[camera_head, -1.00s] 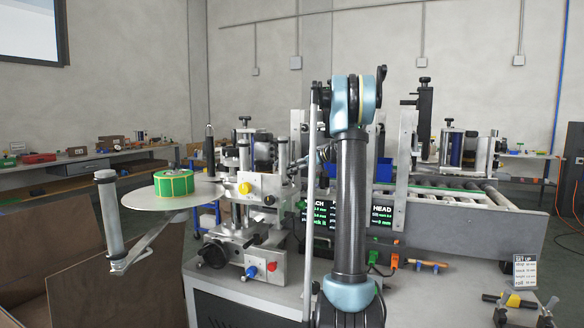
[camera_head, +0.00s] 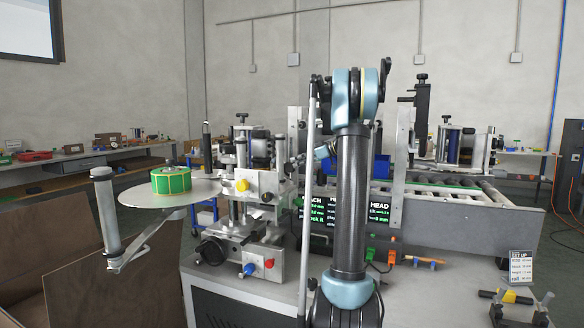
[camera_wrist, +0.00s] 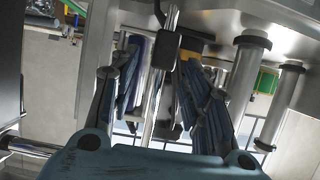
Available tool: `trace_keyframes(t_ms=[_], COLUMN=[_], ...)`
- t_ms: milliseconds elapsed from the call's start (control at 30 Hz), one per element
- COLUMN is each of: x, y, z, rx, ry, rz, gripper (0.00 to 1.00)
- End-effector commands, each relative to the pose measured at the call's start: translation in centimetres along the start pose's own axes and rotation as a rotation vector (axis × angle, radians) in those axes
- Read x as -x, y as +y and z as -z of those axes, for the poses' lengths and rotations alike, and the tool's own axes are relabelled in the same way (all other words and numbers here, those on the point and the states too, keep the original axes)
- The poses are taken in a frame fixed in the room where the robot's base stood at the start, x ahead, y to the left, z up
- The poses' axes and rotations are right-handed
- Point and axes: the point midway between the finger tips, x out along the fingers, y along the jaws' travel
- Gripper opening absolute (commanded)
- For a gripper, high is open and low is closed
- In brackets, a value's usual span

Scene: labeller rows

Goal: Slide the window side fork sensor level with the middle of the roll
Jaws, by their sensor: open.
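The label roll (camera_head: 171,181), green with pale lines, lies on a pale round disc (camera_head: 145,195) left of the labeller (camera_head: 250,205). A green patch, perhaps the roll, shows at the right of the wrist view (camera_wrist: 268,82). My gripper (camera_wrist: 158,65) is open in the wrist view, its two fingers on either side of a bright rod. A black block (camera_wrist: 166,48) sits on that rod near the fingertips; it may be a fork sensor, but I cannot tell which side's. I see no grip on it. In the head view my gripper is hidden behind my arm and the labeller.
A conveyor with rollers (camera_head: 470,197) runs to the right behind my arm. Black display panels (camera_head: 380,215) stand by it. A small sign (camera_head: 521,267) and a yellow-handled tool (camera_head: 512,296) are on the bench at right. Metal posts (camera_wrist: 247,65) crowd the gripper's right side.

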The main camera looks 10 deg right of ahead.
Motion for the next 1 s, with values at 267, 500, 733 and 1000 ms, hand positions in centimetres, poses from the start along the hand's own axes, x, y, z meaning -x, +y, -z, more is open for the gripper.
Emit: trace_keyframes(t_ms=[267,500,733,1000], x=[4.8,6.5,6.7,6.2], y=[0.1,0.1,0.1,-1.4], z=[-0.1,-0.1,-0.1,-0.1], rx=[-0.001,0.000,0.000,-0.034], ry=[0.000,0.000,0.000,-0.033], rz=[-0.002,-0.001,0.000,-0.005], gripper=[0.43,0.43,0.43,0.43])
